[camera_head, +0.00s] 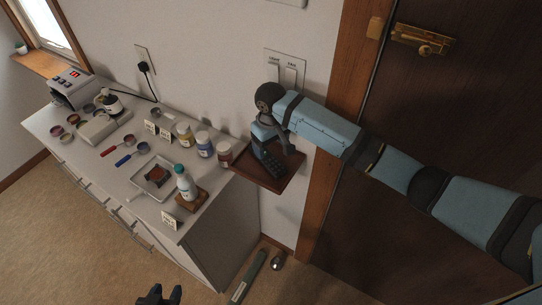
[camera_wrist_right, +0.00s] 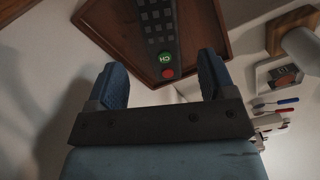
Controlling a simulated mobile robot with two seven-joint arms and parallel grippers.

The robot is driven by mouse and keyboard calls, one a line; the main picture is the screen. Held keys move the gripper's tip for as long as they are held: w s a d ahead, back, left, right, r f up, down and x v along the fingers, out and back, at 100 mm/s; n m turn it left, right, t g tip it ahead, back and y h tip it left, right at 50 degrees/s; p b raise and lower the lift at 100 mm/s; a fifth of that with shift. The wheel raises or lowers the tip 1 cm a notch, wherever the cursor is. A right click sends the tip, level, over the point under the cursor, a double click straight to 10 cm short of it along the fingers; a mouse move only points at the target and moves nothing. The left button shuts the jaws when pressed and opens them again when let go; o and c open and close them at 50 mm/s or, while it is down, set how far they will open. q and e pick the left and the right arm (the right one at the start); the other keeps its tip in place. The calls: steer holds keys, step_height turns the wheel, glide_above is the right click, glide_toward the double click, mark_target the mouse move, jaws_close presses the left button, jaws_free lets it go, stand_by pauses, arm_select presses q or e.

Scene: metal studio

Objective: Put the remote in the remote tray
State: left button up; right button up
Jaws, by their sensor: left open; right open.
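The remote (camera_head: 270,159) is dark with several buttons, and lies on the brown wooden tray (camera_head: 282,184) fixed to the wall beside the counter. In the right wrist view, the remote (camera_wrist_right: 160,40) shows a green and a red button at its near end. The tray (camera_wrist_right: 118,50) lies behind it. My right gripper (camera_head: 274,146) is at the tray, over the remote. In the wrist view its fingers (camera_wrist_right: 163,80) are spread apart, with the remote's near end just beyond the gap between them. My left gripper (camera_head: 159,294) is open and empty at the bottom edge of the head view.
Light switches (camera_head: 285,68) are above the tray. A dark door (camera_head: 440,130) is at right. A green object (camera_head: 248,276) is on the floor.

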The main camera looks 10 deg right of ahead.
mark_target(271, 161)
step_height(271, 161, up, 5)
steer(key=s+a+f+y, duration=0.1)
steer(key=f, duration=0.1)
steer(key=s+a+f+t+y, duration=0.1)
steer(key=s+a+f, duration=0.2)
steer(key=s+f, duration=0.1)
steer(key=shift+a+n+t+y, duration=0.15)
steer(key=shift+n+t+y, duration=0.15)
steer(key=shift+t+y, duration=0.1)
steer(key=s+d+f+t, duration=0.3)
steer(key=s+f, duration=0.1)
steer(key=s, duration=0.4)
steer(key=s+d+f+m+t, duration=0.1)
steer(key=s+d+f+t, duration=0.2)
steer(key=s, duration=0.5)
steer(key=s+d+f+m+t, duration=0.1)
steer(key=s+d+f+t, duration=0.2)
steer(key=s, duration=0.5)
step_height(271, 161, down, 2)
steer(key=shift+d+f, duration=0.2)
steer(key=shift+d, duration=0.3)
steer(key=shift+s, duration=0.1)
steer(key=shift+r+p, duration=0.45)
steer(key=shift+r, duration=0.05)
